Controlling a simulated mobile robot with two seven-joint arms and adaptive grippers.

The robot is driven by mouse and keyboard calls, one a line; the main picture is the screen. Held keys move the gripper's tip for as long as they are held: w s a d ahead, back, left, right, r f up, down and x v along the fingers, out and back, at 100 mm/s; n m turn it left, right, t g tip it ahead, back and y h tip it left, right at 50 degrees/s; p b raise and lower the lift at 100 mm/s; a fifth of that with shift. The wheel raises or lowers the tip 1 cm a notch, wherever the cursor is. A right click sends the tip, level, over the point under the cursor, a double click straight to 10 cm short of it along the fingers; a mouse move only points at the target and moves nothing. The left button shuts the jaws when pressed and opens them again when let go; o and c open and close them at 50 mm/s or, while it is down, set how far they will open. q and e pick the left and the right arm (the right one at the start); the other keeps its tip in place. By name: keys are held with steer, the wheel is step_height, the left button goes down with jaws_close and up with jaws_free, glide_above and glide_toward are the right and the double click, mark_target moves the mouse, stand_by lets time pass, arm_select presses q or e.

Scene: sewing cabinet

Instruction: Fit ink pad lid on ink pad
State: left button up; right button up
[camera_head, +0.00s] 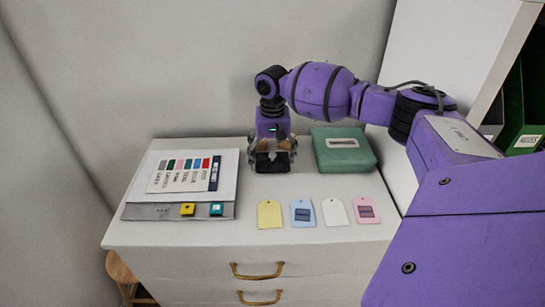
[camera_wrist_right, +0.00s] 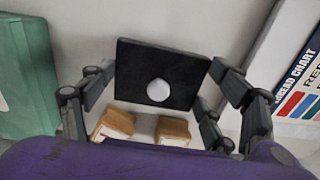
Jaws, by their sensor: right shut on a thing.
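My right gripper (camera_head: 272,152) points down over the back middle of the cabinet top. It is shut on a dark square thing (camera_head: 271,162), which looks like the ink pad lid. In the right wrist view the lid (camera_wrist_right: 185,68) is a flat black square with a round white knob in its middle. The fingers of the right gripper (camera_wrist_right: 160,95) press on its left and right sides. I cannot tell whether the lid hangs clear of the cabinet top. No separate ink pad shows; it may be hidden below the lid. My left gripper is not in view.
A green case (camera_head: 345,150) stands close right of the gripper. A chart on a grey board (camera_head: 150,211) lies left, with yellow and teal pieces. Several paper tags (camera_head: 270,214) lie in front. Two wooden blocks (camera_wrist_right: 173,131) sit near the lid. The cabinet's front strip (camera_head: 250,240) is bare.

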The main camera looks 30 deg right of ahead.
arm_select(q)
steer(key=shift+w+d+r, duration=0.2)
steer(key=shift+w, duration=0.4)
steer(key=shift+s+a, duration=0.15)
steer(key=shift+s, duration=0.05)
arm_select(e)
steer(key=shift+f, duration=0.15)
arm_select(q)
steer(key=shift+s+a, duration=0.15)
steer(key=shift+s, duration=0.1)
arm_select(e)
steer(key=shift+f, duration=0.1)
steer(key=o, duration=1)
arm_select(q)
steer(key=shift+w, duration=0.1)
